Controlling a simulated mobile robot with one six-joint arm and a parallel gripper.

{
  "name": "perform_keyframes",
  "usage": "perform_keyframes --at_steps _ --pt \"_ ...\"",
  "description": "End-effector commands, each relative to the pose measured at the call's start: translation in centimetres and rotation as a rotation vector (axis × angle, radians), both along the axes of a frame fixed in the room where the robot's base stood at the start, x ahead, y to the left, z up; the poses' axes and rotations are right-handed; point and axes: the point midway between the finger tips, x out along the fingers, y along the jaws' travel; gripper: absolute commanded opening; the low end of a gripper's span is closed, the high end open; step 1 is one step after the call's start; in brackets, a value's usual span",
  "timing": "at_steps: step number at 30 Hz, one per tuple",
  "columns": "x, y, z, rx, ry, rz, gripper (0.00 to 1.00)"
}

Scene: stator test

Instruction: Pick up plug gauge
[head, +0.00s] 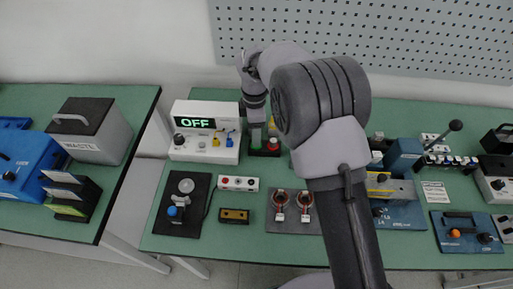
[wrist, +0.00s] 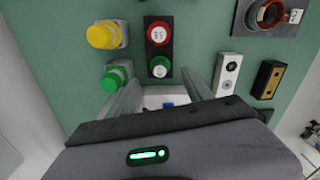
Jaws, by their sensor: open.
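No part carries a readable plug gauge label. The likeliest candidates are the red round piece (wrist: 158,33) and green round piece (wrist: 159,67), both with white marked centres, on a black block in the wrist view. The block (head: 265,152) also shows in the head view, below my gripper. A yellow-topped cylinder (wrist: 101,35) and a green-topped cylinder (wrist: 112,79) stand left of it in the wrist view. My gripper (wrist: 162,86) is open with nothing gripped; its fingers point toward the block, the green round piece showing between and beyond the tips.
A white tester reading OFF (head: 194,140) stands close left of my gripper in the head view. A white socket strip (head: 238,184), a black-and-gold block (head: 234,216) and a pad with two copper-wound stators (head: 291,225) lie nearer. My arm hides the bench middle.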

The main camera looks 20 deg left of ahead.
Motion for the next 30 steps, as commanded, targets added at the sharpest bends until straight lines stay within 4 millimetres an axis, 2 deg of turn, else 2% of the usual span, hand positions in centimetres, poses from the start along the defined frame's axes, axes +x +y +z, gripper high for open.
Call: perform_keyframes --at_steps 7,13,14,22,23,30 --pt "-0.1 -0.6 -4.8 0.000 0.002 -0.002 0.59" --pt "-0.1 -0.6 -4.7 0.000 0.001 -0.002 0.59" --pt "-0.1 -0.6 -4.7 0.000 0.001 -0.002 0.55" --pt "-0.1 -0.6 -4.7 0.000 0.001 -0.002 0.02" --pt "-0.1 -0.6 -4.7 0.000 0.001 -0.002 0.00" --pt "-0.1 -0.6 -4.7 0.001 0.000 -0.002 0.00"
